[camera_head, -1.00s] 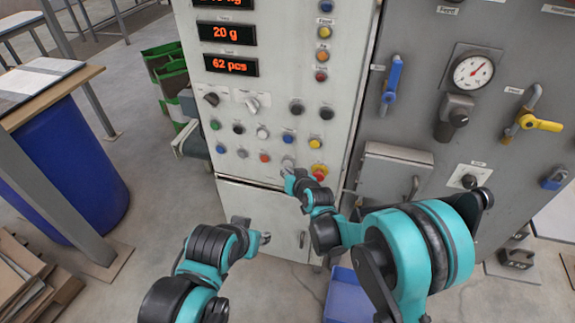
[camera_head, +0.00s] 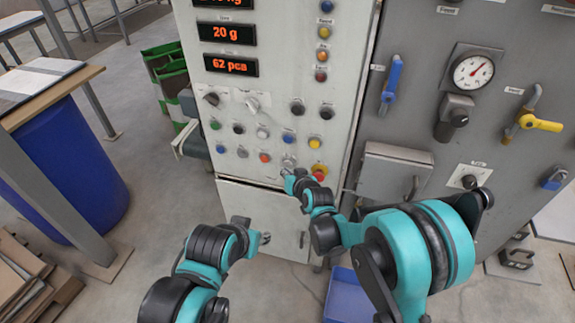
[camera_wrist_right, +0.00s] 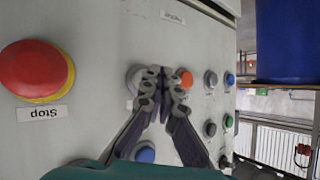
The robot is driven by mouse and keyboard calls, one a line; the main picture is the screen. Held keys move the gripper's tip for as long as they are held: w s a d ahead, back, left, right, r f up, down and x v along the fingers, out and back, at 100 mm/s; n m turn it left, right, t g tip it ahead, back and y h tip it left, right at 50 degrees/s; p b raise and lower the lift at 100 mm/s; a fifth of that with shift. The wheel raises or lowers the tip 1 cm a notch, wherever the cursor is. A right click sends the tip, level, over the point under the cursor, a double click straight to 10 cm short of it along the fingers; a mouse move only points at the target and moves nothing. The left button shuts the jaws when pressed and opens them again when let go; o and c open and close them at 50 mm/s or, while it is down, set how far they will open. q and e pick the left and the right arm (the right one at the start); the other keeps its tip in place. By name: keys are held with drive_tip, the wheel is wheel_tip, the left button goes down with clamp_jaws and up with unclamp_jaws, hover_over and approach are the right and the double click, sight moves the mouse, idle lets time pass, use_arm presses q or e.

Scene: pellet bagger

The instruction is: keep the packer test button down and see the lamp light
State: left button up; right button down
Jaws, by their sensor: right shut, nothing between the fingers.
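The grey control cabinet (camera_head: 270,80) carries rows of small buttons and knobs. My right gripper (camera_head: 286,172) is shut and empty, with its fingertips at a pale grey button (camera_head: 289,160) in the lowest row. In the right wrist view the closed fingertips (camera_wrist_right: 161,76) cover part of this pale button (camera_wrist_right: 133,78); I cannot tell whether it is pressed in. Its label is not readable. A column of coloured lamps or buttons (camera_head: 323,55) is higher up; I cannot tell whether any is lit. My left gripper (camera_head: 264,238) is low before the cabinet door, its jaws unclear.
A red stop button on yellow (camera_head: 319,172) is just right of my right gripper; it is large in the wrist view (camera_wrist_right: 35,70). An orange button (camera_wrist_right: 184,79) is close on the other side. A grey box with a handle (camera_head: 395,175) projects to the right.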

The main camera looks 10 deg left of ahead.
drive_tip(key=shift+w, duration=0.1)
drive_tip(key=shift+w, duration=0.3)
drive_tip(key=shift+w, duration=0.5)
idle(0.6)
drive_tip(key=shift+s, duration=0.15)
idle(2.1)
drive_tip(key=shift+s+b, duration=0.3)
drive_tip(key=shift+s, duration=0.45)
drive_tip(key=shift+s, duration=0.1)
drive_tip(key=s, duration=0.4)
drive_tip(key=shift+s+a+b, duration=0.1)
drive_tip(key=shift+s+b, duration=0.2)
drive_tip(key=shift+s, duration=0.1)
